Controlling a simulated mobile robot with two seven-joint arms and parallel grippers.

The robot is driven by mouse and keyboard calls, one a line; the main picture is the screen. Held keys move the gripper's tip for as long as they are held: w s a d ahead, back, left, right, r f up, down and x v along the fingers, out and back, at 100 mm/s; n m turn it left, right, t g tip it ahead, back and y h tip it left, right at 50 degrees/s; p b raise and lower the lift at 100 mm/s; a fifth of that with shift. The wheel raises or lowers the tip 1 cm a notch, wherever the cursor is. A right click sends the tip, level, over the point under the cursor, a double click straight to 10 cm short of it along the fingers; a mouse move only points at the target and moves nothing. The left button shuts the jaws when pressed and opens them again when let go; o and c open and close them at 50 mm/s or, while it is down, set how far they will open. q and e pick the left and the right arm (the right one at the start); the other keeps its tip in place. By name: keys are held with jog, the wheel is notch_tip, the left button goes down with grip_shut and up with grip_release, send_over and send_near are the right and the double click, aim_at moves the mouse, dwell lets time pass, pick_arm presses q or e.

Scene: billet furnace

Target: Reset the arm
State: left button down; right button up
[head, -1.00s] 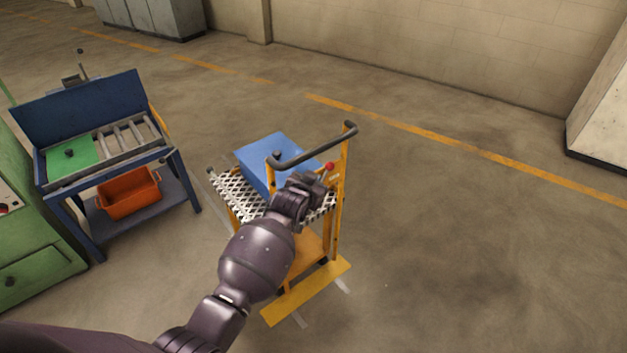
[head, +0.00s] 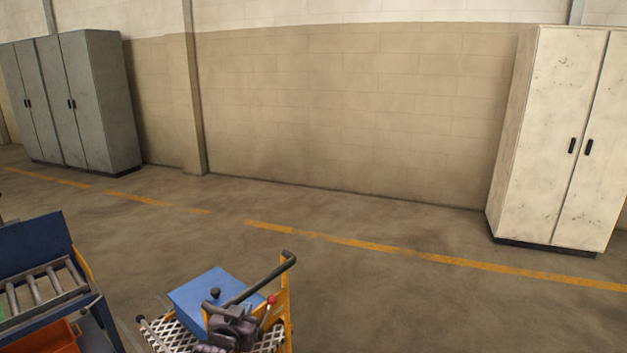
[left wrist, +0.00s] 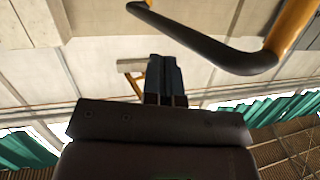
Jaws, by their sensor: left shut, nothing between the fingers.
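My left gripper (head: 232,328) shows at the bottom of the head view, over the yellow trolley's perforated top (head: 170,334). It is shut and appears empty. In the left wrist view its closed fingers (left wrist: 166,75) point away from the camera, below the trolley's dark push handle (left wrist: 205,45). In the head view the handle (head: 262,277) rises beside and behind the gripper. A red-knobbed lever (head: 271,300) is close to its right. I cannot tell whether the gripper touches the trolley. My right gripper is out of view.
A blue box (head: 213,288) with a dark knob lies on the trolley top. A blue roller table (head: 38,240) with an orange bin (head: 45,340) stands at the left. Grey cabinets (head: 85,100) and a white cabinet (head: 555,140) stand by the wall. The floor right of the trolley is clear.

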pick_arm(q)
jog(key=s+a+f+g, duration=0.1)
jog(key=s+a+f, duration=0.2)
jog(key=s, duration=0.8)
jog(key=s+a+f+n+g+y, duration=0.1)
jog(key=s+a+f, duration=0.3)
jog(key=s+f, duration=0.3)
jog(key=s+a+f+n+g+y, duration=0.1)
jog(key=s+a+f, duration=0.3)
jog(key=s, duration=1.2)
jog(key=shift+a+f+g, duration=0.25)
jog(key=shift+f+g, duration=0.15)
jog(key=shift+f, duration=0.1)
